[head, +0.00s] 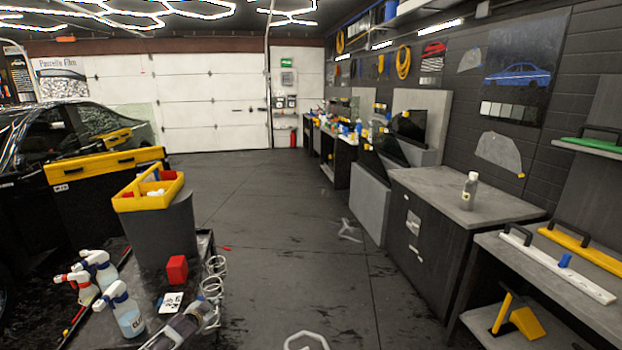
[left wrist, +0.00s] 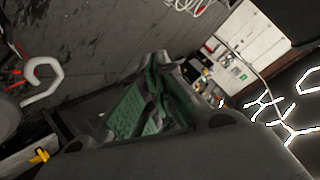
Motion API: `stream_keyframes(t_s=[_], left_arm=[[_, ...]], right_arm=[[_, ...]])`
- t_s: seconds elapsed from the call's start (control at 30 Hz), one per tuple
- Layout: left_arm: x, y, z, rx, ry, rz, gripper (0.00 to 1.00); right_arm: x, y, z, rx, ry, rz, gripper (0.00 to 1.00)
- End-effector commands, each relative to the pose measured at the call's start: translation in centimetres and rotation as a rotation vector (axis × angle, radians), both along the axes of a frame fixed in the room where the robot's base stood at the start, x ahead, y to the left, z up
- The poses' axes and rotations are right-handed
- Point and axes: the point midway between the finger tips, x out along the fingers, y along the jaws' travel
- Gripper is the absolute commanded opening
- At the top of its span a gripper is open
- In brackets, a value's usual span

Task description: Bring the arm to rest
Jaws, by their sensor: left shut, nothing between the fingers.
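My left gripper (left wrist: 163,85) shows in the left wrist view, with its green-padded fingers drawn together. It is shut and nothing shows between the fingers. It is over the dark floor and apart from the things around it. In the head view, a dark grey cylindrical shape at the bottom left, by the cart's edge, may be part of my left arm, but I cannot be sure. My right gripper is in neither view.
A dark cart (head: 145,290) at left carries spray bottles (head: 128,312), a red block (head: 177,269) and a grey bucket with a yellow caddy (head: 150,195). A grey-topped cabinet (head: 440,200) carries a bottle (head: 469,190). The middle floor (head: 285,215) is mostly free.

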Motion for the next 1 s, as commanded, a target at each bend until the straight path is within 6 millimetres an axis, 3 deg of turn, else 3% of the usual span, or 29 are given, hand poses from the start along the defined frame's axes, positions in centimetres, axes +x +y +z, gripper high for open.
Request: stream_keyframes(t_s=[0.03,0.1,0.47,0.77,1.0], left_arm=[[-1.1,0.8,-2.3,-0.001,0.02,0.019,0.0],[-2.4,1.7,-4.9,-0.001,0.041,0.041,0.0],[-11.3,4.2,-17.2,-0.007,0.192,0.135,0.0],[-20.7,4.2,-26.1,-0.031,0.341,0.205,0.0],[-29.1,3.0,-32.2,-0.069,0.46,0.258,0.0]], right_arm=[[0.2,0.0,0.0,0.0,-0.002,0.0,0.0],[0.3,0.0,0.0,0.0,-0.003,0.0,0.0],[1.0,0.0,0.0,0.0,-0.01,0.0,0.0],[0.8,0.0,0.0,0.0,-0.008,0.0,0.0],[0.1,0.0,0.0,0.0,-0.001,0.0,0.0]])
